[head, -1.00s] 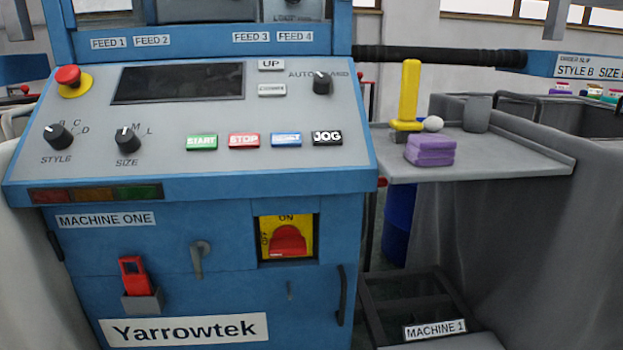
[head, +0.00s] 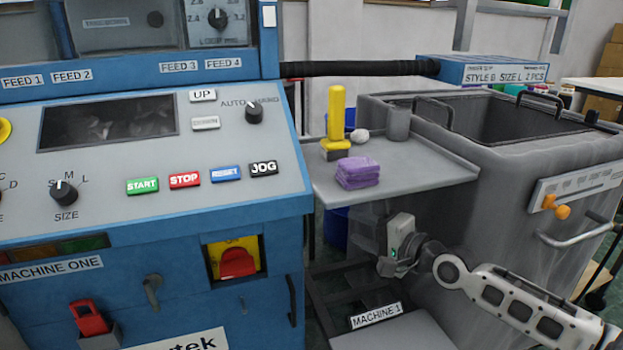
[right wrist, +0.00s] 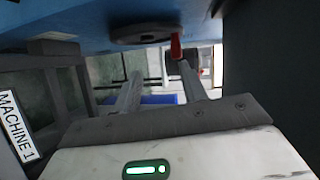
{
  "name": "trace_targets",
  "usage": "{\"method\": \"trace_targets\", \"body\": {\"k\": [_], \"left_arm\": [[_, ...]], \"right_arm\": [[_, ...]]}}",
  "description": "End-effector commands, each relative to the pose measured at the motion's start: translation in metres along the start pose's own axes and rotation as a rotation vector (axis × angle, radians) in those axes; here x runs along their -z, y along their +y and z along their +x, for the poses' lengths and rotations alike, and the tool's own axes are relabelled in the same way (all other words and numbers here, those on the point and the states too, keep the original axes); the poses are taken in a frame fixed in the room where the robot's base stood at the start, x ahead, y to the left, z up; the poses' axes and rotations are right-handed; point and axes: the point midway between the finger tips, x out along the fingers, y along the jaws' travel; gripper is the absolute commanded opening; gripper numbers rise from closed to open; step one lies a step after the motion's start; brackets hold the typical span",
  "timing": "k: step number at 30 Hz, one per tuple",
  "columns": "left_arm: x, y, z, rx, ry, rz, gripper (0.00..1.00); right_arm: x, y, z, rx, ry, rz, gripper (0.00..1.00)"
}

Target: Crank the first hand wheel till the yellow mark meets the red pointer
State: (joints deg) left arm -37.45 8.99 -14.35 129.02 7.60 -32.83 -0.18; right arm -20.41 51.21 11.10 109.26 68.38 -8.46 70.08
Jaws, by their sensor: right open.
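A dark round disc, which looks like the hand wheel (right wrist: 145,34), shows nearly edge-on at the top of the right wrist view, against the blue machine side. A red piece (right wrist: 176,46) stands at its right edge; I cannot tell whether it is the pointer. No yellow mark shows on the disc. My right gripper (right wrist: 157,84) is open and empty, its two fingers apart from the disc. In the head view my right gripper (head: 376,238) is below the side shelf, beside the machine. The wheel cannot be made out there. My left gripper is out of view.
The blue machine (head: 150,262) with its button panel fills the left. A grey shelf (head: 430,178) holds a purple folded cloth (head: 358,173) and a yellow-handled tool (head: 336,115) above my gripper. A large grey bin (head: 530,150) stands at the right.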

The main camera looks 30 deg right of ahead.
Motion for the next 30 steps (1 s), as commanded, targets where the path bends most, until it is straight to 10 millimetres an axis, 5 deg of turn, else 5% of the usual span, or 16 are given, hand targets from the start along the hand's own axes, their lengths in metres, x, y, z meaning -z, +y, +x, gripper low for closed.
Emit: {"method": "trace_targets", "body": {"k": [3, 11, 30], "left_arm": [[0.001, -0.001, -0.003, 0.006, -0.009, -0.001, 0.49], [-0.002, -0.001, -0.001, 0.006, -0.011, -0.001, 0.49], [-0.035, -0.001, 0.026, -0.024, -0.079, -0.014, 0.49]], "right_arm": [[0.021, -0.025, 0.002, 0.036, 0.027, 0.085, 0.42], [0.025, -0.028, 0.026, 0.046, 0.030, 0.101, 0.42], [0.026, -0.029, 0.133, 0.041, 0.027, 0.098, 0.42]]}}
